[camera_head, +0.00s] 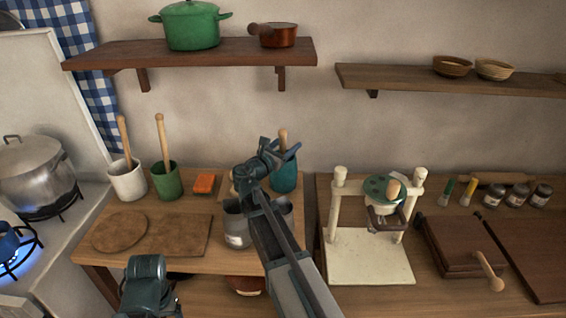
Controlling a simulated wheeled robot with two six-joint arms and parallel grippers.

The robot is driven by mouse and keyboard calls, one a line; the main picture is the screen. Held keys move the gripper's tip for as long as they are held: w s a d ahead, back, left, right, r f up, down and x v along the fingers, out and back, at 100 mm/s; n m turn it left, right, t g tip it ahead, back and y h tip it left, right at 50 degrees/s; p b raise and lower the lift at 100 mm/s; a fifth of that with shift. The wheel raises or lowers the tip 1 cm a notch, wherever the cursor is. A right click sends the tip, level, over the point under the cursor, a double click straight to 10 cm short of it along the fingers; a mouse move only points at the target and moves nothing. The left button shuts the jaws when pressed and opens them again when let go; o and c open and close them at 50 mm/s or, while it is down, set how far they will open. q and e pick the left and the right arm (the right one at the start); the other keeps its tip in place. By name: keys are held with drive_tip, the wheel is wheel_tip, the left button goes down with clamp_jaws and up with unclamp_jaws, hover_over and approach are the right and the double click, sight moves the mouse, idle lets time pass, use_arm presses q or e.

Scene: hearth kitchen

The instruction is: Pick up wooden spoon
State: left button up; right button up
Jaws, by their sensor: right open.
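Wooden handles, their lower ends hidden, stand in three pots: one handle (123,137) in the white pot (128,184), one (161,136) in the green pot (166,182), and one (283,137) in the blue pot (286,177). I cannot tell which is the wooden spoon. My right gripper (274,148) is open, close to the blue pot and its handle, and overlaps the pot's left side in view. I cannot tell whether it touches. My left arm shows at the bottom left; its gripper is not in view.
Grey metal cups (236,226) stand below my right arm. An orange block (204,183) and brown boards (180,236) lie on the left table. A cream press (366,262) stands on the right table. A wooden shelf (200,53) hangs above.

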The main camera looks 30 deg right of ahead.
clamp_jaws()
drive_tip(key=shift+r, duration=0.1)
idle(0.4)
